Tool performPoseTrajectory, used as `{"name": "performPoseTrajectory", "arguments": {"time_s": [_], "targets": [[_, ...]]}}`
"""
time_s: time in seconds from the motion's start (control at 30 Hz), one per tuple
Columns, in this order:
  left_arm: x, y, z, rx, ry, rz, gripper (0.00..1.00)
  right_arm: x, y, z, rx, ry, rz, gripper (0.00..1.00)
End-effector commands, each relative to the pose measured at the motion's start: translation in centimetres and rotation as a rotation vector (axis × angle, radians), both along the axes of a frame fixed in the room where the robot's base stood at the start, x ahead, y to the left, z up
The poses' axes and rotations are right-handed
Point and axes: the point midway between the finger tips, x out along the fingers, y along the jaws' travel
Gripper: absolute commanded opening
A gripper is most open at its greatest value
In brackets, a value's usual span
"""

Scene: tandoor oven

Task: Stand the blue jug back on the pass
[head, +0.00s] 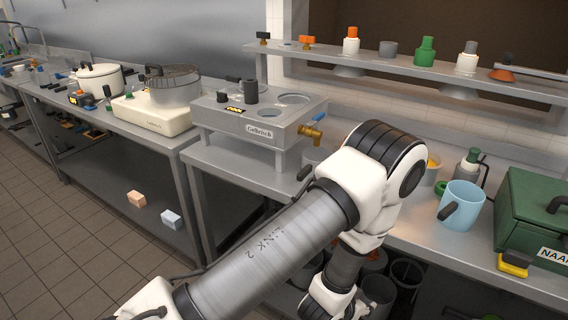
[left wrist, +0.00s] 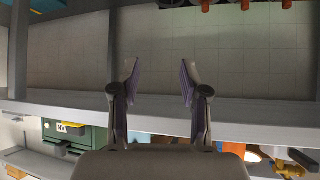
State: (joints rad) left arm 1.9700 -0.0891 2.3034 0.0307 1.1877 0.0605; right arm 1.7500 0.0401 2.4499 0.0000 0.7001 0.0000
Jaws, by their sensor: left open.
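The light blue jug (head: 464,203) with a dark handle on its left appears upright on the steel counter (head: 440,244), just left of a green box. A raised steel shelf (head: 398,65), which may be the pass, runs behind the counter and holds several bottles and small pots. My left arm crosses the middle of the head view, left of the jug; its fingers cannot be made out there. In the left wrist view my left gripper (left wrist: 158,86) is open, with nothing between its fingers. I cannot make out the jug there. My right gripper is not in view.
The green box (head: 532,215) labelled NAAN stands right of the jug; it also shows in the left wrist view (left wrist: 92,138). A grey-green bottle (head: 467,168) stands behind the jug. A steel unit with a brass tap (head: 312,133) stands left of my arm. Dark pots sit below the counter.

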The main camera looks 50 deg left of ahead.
Motion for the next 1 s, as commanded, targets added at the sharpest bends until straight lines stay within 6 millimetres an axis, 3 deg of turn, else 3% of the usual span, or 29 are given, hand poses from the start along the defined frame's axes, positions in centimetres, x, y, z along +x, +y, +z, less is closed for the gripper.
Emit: {"name": "performPoseTrajectory", "arguments": {"time_s": [0.03, 0.1, 0.2, 0.3, 0.4, 1.0], "targets": [[-4.7, 0.9, -3.8, 0.001, 0.184, 0.02, 0.45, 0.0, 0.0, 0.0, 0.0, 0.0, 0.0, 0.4], [-11.3, 1.8, -7.4, 0.0, 0.422, 0.036, 0.45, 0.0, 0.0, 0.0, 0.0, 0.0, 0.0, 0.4], [-19.2, 2.3, -9.9, -0.009, 0.685, 0.045, 0.45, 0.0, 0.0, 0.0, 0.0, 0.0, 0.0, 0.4], [-23.5, 2.4, -10.5, -0.016, 0.827, 0.047, 0.45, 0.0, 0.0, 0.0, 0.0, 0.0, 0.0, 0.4], [-24.5, 2.4, -10.6, -0.018, 0.863, 0.047, 0.45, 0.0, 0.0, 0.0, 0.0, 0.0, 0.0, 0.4], [-24.3, 2.4, -10.6, -0.017, 0.855, 0.047, 0.45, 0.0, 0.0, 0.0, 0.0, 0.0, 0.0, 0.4]]}}
